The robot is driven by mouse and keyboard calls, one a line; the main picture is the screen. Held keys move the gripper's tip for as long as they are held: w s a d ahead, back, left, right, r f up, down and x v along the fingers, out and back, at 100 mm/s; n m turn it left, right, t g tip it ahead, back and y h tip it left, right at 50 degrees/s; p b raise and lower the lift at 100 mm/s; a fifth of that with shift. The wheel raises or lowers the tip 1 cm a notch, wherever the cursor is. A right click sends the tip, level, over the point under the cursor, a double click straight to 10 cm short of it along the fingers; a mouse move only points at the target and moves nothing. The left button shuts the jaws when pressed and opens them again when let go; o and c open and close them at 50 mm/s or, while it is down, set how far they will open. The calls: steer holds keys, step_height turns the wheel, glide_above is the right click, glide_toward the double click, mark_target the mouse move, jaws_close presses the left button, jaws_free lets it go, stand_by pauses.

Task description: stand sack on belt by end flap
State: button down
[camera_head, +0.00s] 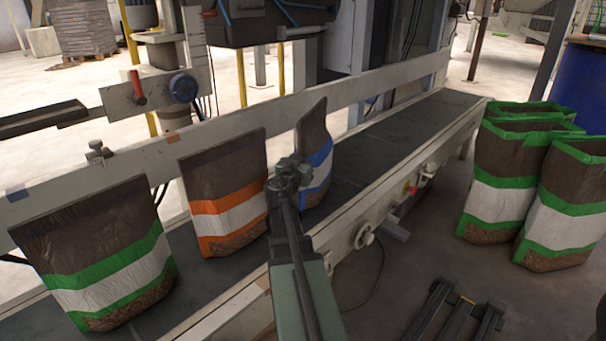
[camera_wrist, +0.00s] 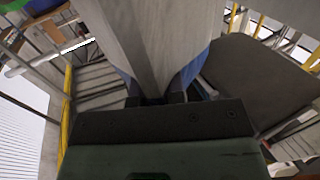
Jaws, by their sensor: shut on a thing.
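The blue-striped sack (camera_head: 317,145) is upright above the belt (camera_head: 370,152), turned so that it looks narrow in the head view. Its foot is partly hidden behind my arm, so I cannot tell whether it touches the belt. My gripper (camera_head: 290,172) is at its near left edge. In the wrist view my gripper (camera_wrist: 158,97) is shut on the edge of the sack (camera_wrist: 145,45), whose pale face rises from the jaws with blue at both sides. The fingertips are small and dark there.
An orange-striped sack (camera_head: 222,195) stands on the belt just left of my gripper. A green-striped sack (camera_head: 100,255) stands farther left. Several green-striped sacks (camera_head: 500,170) stand on the floor at right. A long rail (camera_head: 240,122) runs behind the belt. The belt's far right stretch is clear.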

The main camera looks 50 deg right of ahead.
steer(key=shift+f, duration=0.3)
steer(key=c, duration=1.2)
jaws_free()
steer(key=shift+r+p, duration=0.25)
steer(key=shift+p, duration=0.1)
steer(key=v, duration=1.2)
steer(key=shift+f, duration=0.15)
steer(key=shift+o, duration=0.5)
